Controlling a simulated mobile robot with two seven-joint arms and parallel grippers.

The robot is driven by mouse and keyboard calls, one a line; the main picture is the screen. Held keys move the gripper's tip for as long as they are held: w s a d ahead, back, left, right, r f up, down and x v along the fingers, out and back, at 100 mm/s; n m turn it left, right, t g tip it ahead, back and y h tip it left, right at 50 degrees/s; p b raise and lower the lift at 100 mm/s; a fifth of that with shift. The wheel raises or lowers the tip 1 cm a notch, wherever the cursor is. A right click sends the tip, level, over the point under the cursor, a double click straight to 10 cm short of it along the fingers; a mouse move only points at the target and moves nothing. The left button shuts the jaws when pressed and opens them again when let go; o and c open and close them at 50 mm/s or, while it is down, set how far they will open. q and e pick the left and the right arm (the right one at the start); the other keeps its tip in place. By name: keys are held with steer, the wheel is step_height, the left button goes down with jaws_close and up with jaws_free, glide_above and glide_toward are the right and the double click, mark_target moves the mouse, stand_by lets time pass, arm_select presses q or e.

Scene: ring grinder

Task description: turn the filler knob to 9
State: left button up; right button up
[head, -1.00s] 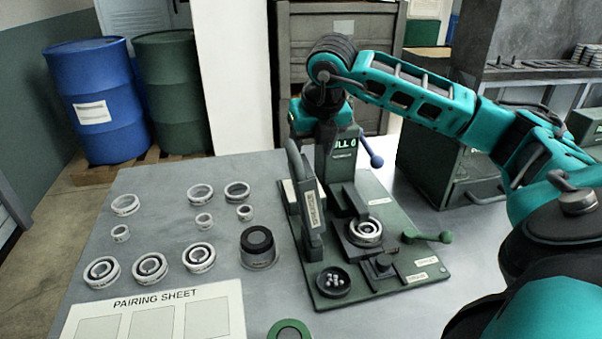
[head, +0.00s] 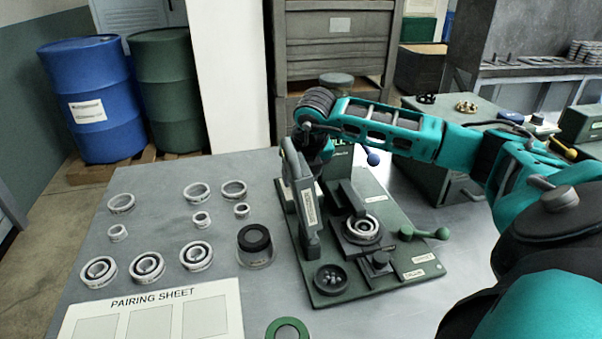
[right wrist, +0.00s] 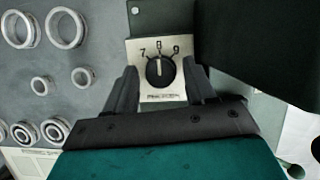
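The filler knob (right wrist: 160,72) is a round black dial on a pale plate marked 7, 8 and 9, in the right wrist view. Its white pointer line points straight up, at the 8. My right gripper (right wrist: 160,68) is open, one finger on each side of the knob, with clear gaps between the fingers and the dial. In the head view my right arm reaches over the green machine (head: 395,270) to its back post, and its wrist hides the knob and most of the lit display. The right gripper's fingers cannot be made out there. My left gripper is not in view.
A lever with a blue ball (head: 373,158) stands beside my right wrist. A ring sits in the machine's holder (head: 362,228), near a green-handled lever (head: 425,233). Several rings, a dark-topped cup (head: 255,246) and the pairing sheet (head: 225,300) lie to the left.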

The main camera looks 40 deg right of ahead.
steer(key=c, duration=0.9)
steer(key=shift+a+m+h+b, duration=0.1)
steer(key=shift+m+h+b, duration=0.2)
steer(key=shift+m+b, duration=0.4)
steer(key=shift+w+m, duration=0.1)
steer(key=shift+m, duration=0.8)
steer(key=shift+m+g+h+b, duration=0.4)
steer(key=shift+m+g+h, duration=0.2)
steer(key=shift+m, duration=0.5)
steer(key=shift+m+g+h, duration=0.3)
steer(key=shift+m+g, duration=0.1)
steer(key=shift+m, duration=0.9)
